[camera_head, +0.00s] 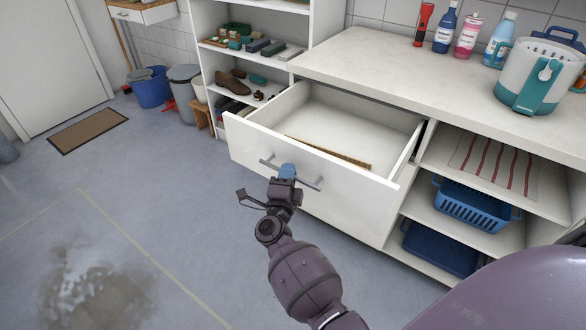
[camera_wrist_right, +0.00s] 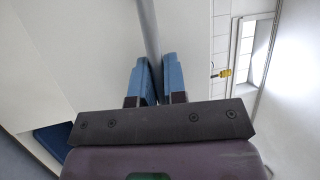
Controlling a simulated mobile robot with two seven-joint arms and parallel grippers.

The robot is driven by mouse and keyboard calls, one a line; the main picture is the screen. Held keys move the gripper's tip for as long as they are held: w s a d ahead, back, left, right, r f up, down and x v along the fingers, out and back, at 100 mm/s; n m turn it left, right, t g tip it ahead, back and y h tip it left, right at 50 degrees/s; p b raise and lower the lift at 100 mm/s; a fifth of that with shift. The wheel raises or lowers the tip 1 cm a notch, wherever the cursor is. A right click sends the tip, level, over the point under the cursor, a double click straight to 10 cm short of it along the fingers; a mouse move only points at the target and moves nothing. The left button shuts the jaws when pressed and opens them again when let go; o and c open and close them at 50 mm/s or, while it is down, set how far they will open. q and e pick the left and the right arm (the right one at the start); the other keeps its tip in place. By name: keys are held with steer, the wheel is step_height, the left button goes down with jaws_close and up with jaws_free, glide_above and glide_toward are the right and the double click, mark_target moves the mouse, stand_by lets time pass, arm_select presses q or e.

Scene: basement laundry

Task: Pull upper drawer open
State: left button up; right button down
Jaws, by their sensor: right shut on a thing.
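The upper drawer (camera_head: 330,180) of the white cabinet is pulled well out in the head view, and its pale inside shows. A thin brown strip (camera_head: 330,153) lies in it along the front. My right gripper (camera_head: 287,172) is shut on the grey bar handle (camera_head: 312,182) near the middle of the drawer front. In the right wrist view the handle (camera_wrist_right: 150,35) runs between the two blue fingertips (camera_wrist_right: 158,78). My left gripper is not in view.
The countertop (camera_head: 430,85) holds several bottles and a white and teal container (camera_head: 535,75). Open shelves with a blue basket (camera_head: 470,205) are right of the drawer. A shoe shelf (camera_head: 245,95) stands behind left.

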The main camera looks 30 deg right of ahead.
steer(key=shift+a, duration=0.1)
steer(key=c, duration=1.4)
jaws_free()
steer(key=shift+c, duration=0.2)
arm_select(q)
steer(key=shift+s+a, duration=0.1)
arm_select(e)
steer(key=shift+s+a+f, duration=0.1)
